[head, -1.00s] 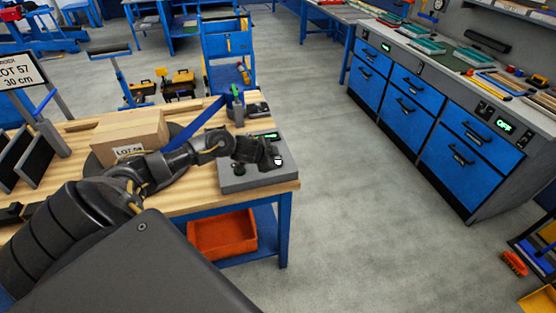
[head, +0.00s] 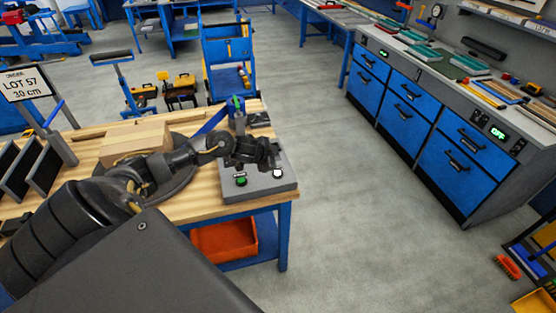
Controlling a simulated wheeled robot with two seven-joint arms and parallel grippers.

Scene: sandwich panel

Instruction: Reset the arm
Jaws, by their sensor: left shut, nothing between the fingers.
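My left arm comes in from the left over the wooden workbench (head: 187,207). My left gripper (head: 272,157) is shut and empty, over the back part of the grey control box (head: 258,194) at the bench's right end. The box's front shows a green button (head: 241,181) and a white button (head: 278,173), with no finger on either. The gripper hides the box's back part. My right gripper is not in view.
A cardboard-coloured block (head: 135,141) lies on a dark round plate beside my forearm. An orange bin (head: 224,240) sits under the bench. The floor to the right is clear, up to blue drawer cabinets (head: 408,105).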

